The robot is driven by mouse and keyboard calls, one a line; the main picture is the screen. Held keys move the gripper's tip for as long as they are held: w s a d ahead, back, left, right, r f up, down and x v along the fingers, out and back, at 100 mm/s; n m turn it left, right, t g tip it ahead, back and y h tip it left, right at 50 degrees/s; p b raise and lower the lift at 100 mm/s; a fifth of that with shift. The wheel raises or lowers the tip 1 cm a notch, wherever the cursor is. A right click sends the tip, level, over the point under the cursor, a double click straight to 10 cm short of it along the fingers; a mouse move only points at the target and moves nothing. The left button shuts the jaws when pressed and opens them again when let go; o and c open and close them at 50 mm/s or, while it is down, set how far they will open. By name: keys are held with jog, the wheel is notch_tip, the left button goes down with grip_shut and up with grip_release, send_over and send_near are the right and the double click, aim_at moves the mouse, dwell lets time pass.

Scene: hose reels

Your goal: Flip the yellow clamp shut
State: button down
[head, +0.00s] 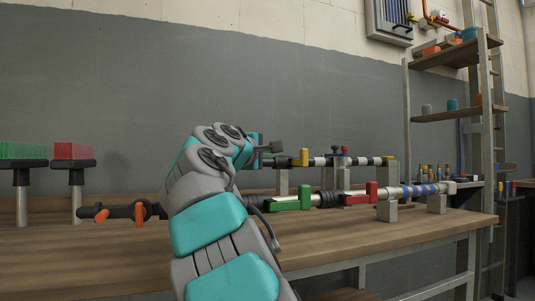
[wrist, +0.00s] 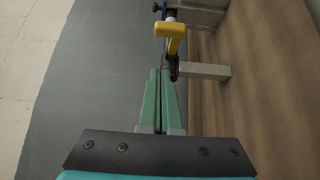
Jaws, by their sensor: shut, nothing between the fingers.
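The yellow clamp (head: 304,157) sits on the rear pipe line above the workbench, just right of my arm's end, with a part standing up from the pipe. In the wrist view the yellow clamp (wrist: 171,31) shows a wide block and a short stem, ahead of the fingertips. My gripper (wrist: 160,72) has its two green fingers together with nothing between them. The fingertips are short of the clamp and look apart from it. In the head view my arm hides part of the pipes, and the fingers are hard to make out.
On the front pipe sit a green clamp (head: 305,198) and a red clamp (head: 371,192). Orange clamps (head: 138,213) are at left. Grey support blocks (head: 387,208) hold the pipes over the wooden workbench (head: 350,237). A shelf rack (head: 440,115) stands at right.

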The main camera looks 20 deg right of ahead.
aim_at(300, 153)
jog(key=w+d, duration=0.3)
jog(key=d, duration=0.4)
jog(key=shift+d, duration=0.4)
jog(key=shift+d, duration=0.2)
